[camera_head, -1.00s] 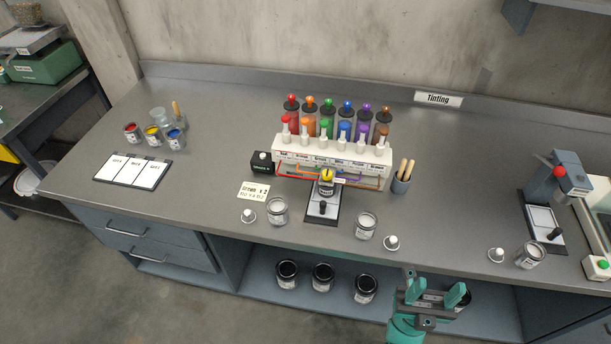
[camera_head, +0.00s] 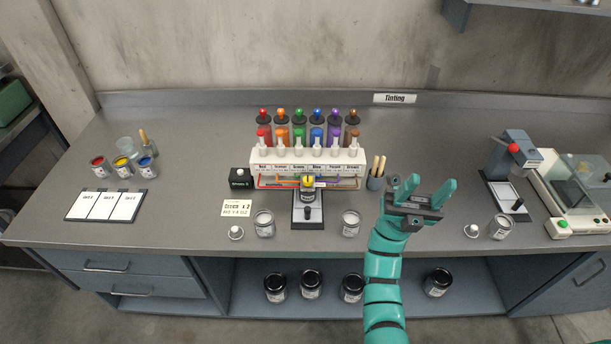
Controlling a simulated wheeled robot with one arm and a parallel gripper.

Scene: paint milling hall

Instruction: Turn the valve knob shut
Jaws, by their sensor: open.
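The dispenser carries a row of coloured bottles and coloured lines. My gripper (camera_head: 428,186) is open and empty, fingers pointing up, over the bench's right-of-middle part. It is right of the knob and well apart from it.
A cup with wooden sticks (camera_head: 375,183) stands between the dispenser and my gripper. A black box (camera_head: 240,180) and card (camera_head: 237,208) lie left. Right are a press (camera_head: 513,160) and a scale (camera_head: 570,195).

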